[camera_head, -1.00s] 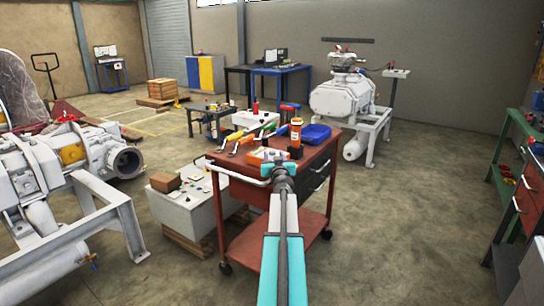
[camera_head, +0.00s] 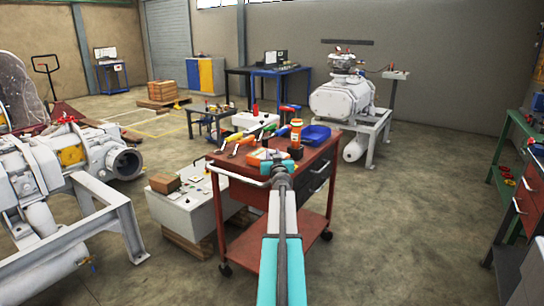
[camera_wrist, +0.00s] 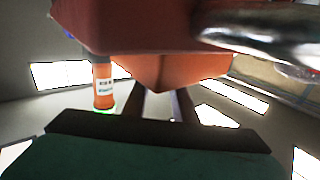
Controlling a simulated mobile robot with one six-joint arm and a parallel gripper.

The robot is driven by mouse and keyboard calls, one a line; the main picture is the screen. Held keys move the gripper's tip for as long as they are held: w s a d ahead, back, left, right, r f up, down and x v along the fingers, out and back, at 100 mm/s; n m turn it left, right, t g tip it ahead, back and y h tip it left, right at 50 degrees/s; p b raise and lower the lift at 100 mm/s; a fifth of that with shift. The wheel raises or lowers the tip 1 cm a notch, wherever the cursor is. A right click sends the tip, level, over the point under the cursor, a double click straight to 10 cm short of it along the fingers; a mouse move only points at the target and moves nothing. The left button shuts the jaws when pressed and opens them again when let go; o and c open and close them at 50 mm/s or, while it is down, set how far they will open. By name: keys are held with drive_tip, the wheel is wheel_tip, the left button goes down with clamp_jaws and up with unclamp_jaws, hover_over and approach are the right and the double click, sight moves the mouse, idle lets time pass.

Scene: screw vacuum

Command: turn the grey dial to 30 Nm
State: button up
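I cannot make out a grey dial in either view. My gripper (camera_head: 280,172) is at the near edge of the red tool cart (camera_head: 246,252), beside an orange-and-white object (camera_head: 263,157) on its top. In the wrist view, two dark fingers (camera_wrist: 168,106) stand apart with a gap between them. An orange-red block (camera_wrist: 165,70) shows above the gap and covers the finger ends, so I cannot tell whether they touch it. An orange cylinder with a white label (camera_wrist: 104,86) is to their left. It also stands upright on the cart in the head view (camera_head: 296,132).
Several hand tools and a blue tray (camera_head: 316,134) lie on the cart. A shiny metal bar (camera_wrist: 265,28) is close at the wrist view's upper right. A white cabinet (camera_head: 187,208) stands left of the cart. Open floor (camera_head: 410,220) lies to the right.

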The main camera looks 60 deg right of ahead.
drive_tip(key=shift+a+f, duration=0.1)
drive_tip(key=shift+a, duration=0.05)
drive_tip(key=shift+w+r+m+g+h+p, duration=0.2)
drive_tip(key=shift+r+m+g+h+p, duration=0.15)
drive_tip(key=shift+m+g+h+p, duration=0.25)
drive_tip(key=shift+w+f+m+g+h+b, duration=0.15)
drive_tip(key=shift+m+g+h+b, duration=0.4)
drive_tip(key=shift+g, duration=0.55)
drive_tip(key=m+g+b, duration=0.1)
drive_tip(key=g+b, duration=0.1)
drive_tip(key=b, duration=0.2)
drive_tip(key=m+g+h+b, duration=0.1)
drive_tip(key=m+g+b, duration=0.1)
drive_tip(key=b, duration=0.3)
drive_tip(key=m+g+h+b, duration=0.1)
drive_tip(key=m+g+b, duration=0.1)
drive_tip(key=g+b, duration=0.1)
drive_tip(key=shift+w+f+b, duration=0.25)
drive_tip(key=shift+w+b, duration=0.15)
drive_tip(key=shift+b, duration=0.5)
drive_tip(key=m+g+b, duration=0.2)
drive_tip(key=g+b, duration=0.1)
drive_tip(key=b, duration=0.1)
drive_tip(key=shift+w, duration=0.15)
drive_tip(key=shift+a+m+g+y+b, duration=0.1)
drive_tip(key=shift+m+g+y+b, duration=0.15)
drive_tip(key=shift+m+g+b, duration=0.4)
drive_tip(key=o, duration=1)
drive_tip(key=shift+o, duration=0.3)
drive_tip(key=shift+r, duration=0.1)
